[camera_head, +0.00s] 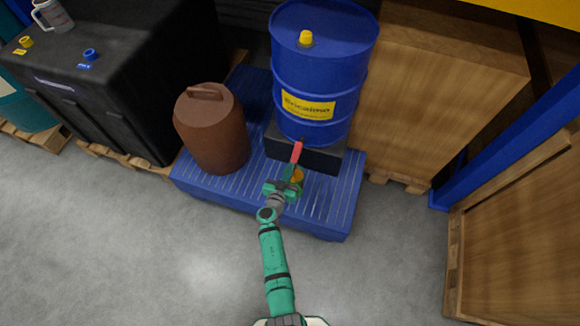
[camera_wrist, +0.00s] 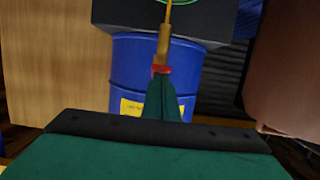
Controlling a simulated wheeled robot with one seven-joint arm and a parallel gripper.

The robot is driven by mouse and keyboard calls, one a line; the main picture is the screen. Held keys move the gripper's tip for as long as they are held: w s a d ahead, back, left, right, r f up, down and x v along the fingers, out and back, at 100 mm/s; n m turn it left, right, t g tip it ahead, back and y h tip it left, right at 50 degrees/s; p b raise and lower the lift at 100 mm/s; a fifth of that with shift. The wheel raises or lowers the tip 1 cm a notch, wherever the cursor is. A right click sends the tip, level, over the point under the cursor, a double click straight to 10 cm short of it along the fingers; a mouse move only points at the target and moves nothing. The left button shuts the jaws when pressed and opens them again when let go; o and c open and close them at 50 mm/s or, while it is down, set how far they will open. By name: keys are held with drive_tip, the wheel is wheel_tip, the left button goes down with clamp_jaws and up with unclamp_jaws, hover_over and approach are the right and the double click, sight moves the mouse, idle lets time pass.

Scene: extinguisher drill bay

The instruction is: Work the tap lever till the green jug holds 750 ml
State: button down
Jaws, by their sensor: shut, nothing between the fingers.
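A thin amber line, apparently a running stream, goes from the tap to the green jug's rim (camera_wrist: 192,1). In the head view my gripper mostly hides the jug; amber shows inside it. Its level cannot be read. My gripper (camera_wrist: 163,88) is shut and empty, its tips at the lever; contact cannot be told.
The blue slatted pallet (camera_head: 325,200) carries the drum and a brown canister (camera_head: 212,130) to the left. A black tank (camera_head: 120,80) stands further left with a measuring jug (camera_head: 52,15) on top. Wooden crates (camera_head: 430,90) stand right. The grey floor in front is clear.

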drive_tip(key=v, duration=1)
drive_tip(key=shift+s, duration=0.45)
drive_tip(key=shift+a+f, duration=0.15)
drive_tip(key=shift+f, duration=0.05)
